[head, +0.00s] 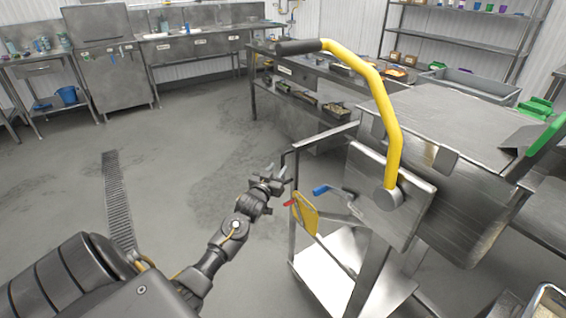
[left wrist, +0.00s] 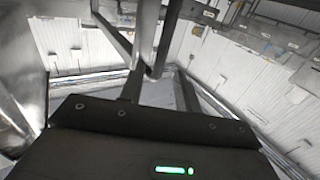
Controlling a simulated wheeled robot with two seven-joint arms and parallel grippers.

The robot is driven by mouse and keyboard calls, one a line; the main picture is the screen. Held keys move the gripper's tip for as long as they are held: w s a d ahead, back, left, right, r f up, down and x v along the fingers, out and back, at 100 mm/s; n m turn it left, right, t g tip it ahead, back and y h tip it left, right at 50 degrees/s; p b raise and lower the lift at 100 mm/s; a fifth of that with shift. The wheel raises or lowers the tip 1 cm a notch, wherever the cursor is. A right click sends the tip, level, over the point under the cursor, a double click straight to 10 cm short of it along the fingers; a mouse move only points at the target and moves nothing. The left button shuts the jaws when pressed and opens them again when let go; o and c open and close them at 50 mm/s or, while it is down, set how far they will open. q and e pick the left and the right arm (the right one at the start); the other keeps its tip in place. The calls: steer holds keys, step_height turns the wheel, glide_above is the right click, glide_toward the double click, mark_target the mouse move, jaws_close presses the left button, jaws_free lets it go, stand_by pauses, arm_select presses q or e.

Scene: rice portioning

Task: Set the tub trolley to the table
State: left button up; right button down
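The steel trolley (head: 338,268) stands right of centre in the head view, with an upright frame and a bright lower shelf. A large rounded steel tub (head: 465,212) is at its right; I cannot tell how they join. A yellow lever (head: 388,115) with a dark grip rises above them. My left gripper (head: 282,174) is beside the trolley's left upright, near its top bar. In the left wrist view its fingers (left wrist: 158,88) look apart, with bars beyond and between them; contact is unclear. A steel table (head: 318,75) with trays stands behind. My right gripper is out of view.
Open grey floor (head: 190,150) lies to the left, with a drain grate (head: 118,200). Shelving (head: 460,42) stands at the back right.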

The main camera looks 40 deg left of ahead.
mark_target(282, 163)
arm_select(q)
steer(key=x, duration=0.6)
steer(key=shift+s, duration=0.1)
steer(key=shift+c, duration=0.3)
jaws_close()
